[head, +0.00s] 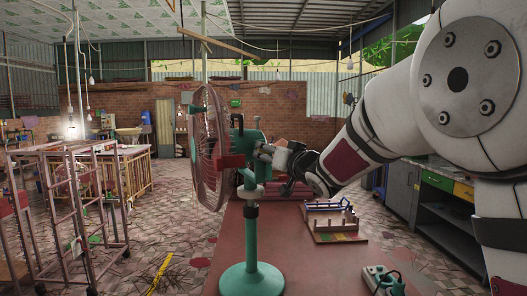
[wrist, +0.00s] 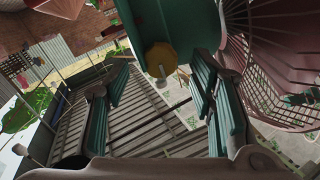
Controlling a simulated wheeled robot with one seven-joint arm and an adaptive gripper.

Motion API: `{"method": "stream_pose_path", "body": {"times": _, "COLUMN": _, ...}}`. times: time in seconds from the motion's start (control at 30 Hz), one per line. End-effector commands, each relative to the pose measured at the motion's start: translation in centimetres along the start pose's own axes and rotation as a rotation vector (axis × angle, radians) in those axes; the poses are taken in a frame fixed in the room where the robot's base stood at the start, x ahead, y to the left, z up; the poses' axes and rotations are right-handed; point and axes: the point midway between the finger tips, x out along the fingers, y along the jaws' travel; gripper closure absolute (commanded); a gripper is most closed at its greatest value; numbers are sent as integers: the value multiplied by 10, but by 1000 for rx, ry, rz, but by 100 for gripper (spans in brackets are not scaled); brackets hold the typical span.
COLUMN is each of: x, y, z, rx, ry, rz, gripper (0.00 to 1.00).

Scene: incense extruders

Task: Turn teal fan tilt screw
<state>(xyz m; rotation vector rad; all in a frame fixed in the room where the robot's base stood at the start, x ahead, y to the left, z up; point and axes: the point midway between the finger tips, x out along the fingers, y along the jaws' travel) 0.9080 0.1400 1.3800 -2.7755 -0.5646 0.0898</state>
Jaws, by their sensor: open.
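The teal fan stands on the pink table with a round teal base (head: 252,281) and upright pole. Its pink wire cage (head: 212,150) faces left in the head view and fills the upper right of the wrist view (wrist: 270,50). A yellow round knob (wrist: 161,58), seemingly the tilt screw, sits below the teal fan body (wrist: 178,22) in the wrist view. My gripper (head: 264,152) is at the fan's right side, just behind the motor. In the wrist view its teal-padded fingers (wrist: 160,82) are wide apart, with the knob between and beyond their tips. Contact is not visible.
The pink tabletop (head: 308,262) holds a small wooden rack (head: 335,223) right of the fan and a grey device (head: 382,279) at the front right. Pink metal frames (head: 80,200) stand on the floor at left. A grey cabinet (head: 440,190) stands at right.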

Motion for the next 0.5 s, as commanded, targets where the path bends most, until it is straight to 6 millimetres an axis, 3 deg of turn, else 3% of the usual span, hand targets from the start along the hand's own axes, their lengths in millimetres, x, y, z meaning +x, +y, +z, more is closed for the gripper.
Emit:
{"method": "stream_pose_path", "body": {"times": 0.2, "x": 28, "y": 0, "z": 0, "rx": -1, "ry": 0, "rz": -1, "gripper": 50}}
{"method": "stream_pose_path", "body": {"times": 0.5, "x": 37, "y": 0, "z": 0, "rx": 0, "ry": 0, "rz": 0, "gripper": 50}}
